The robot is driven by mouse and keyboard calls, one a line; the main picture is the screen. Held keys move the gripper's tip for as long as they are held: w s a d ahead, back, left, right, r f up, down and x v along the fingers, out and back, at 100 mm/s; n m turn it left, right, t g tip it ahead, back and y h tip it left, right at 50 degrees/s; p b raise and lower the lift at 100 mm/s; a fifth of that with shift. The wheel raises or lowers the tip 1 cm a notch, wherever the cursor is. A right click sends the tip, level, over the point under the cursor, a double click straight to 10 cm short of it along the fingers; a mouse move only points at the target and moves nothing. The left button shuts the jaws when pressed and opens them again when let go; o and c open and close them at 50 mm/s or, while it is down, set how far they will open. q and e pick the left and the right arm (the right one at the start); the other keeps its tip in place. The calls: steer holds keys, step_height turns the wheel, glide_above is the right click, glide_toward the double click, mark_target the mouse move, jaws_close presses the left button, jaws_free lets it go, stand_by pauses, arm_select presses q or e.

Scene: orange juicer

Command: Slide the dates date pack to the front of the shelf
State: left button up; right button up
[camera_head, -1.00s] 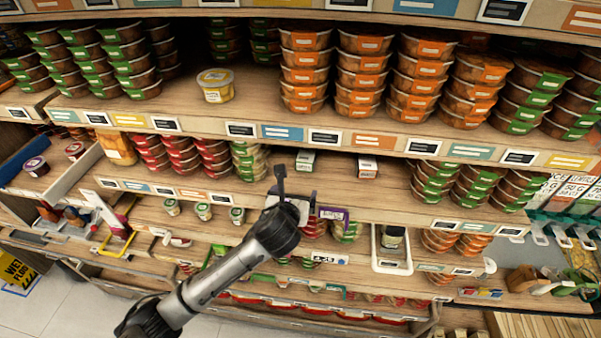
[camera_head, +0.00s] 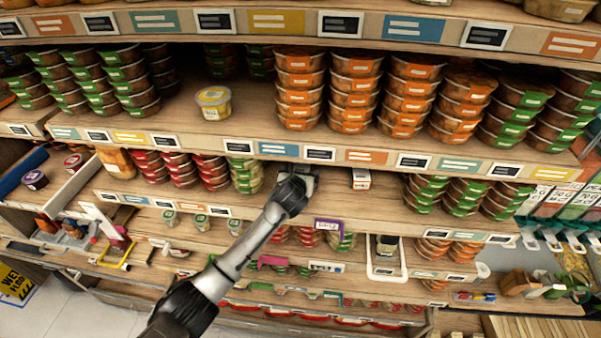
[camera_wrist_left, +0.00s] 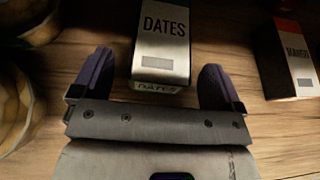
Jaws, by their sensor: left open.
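The dates pack (camera_wrist_left: 162,45) is a slim silver-grey box with "DATES" on its upper face and a small green-edged label at its near end. It lies on the wooden middle shelf. My left gripper (camera_wrist_left: 157,66) is open, with one finger on each side of the pack's near end and a visible gap on both sides. In the head view my left gripper (camera_head: 296,184) reaches into that shelf and hides most or all of the pack. My right gripper is not in view.
A similar dark box with a red edge (camera_wrist_left: 290,60) lies to the right; it also shows in the head view (camera_head: 361,179). Stacked tubs (camera_head: 246,174) stand close on the left. Shelf boards with price tags (camera_head: 278,149) run above. Bare shelf (camera_head: 385,190) lies right of the red-edged box.

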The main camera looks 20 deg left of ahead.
arm_select(q)
steer(key=shift+w+f, duration=0.15)
steer(key=shift+w, duration=0.2)
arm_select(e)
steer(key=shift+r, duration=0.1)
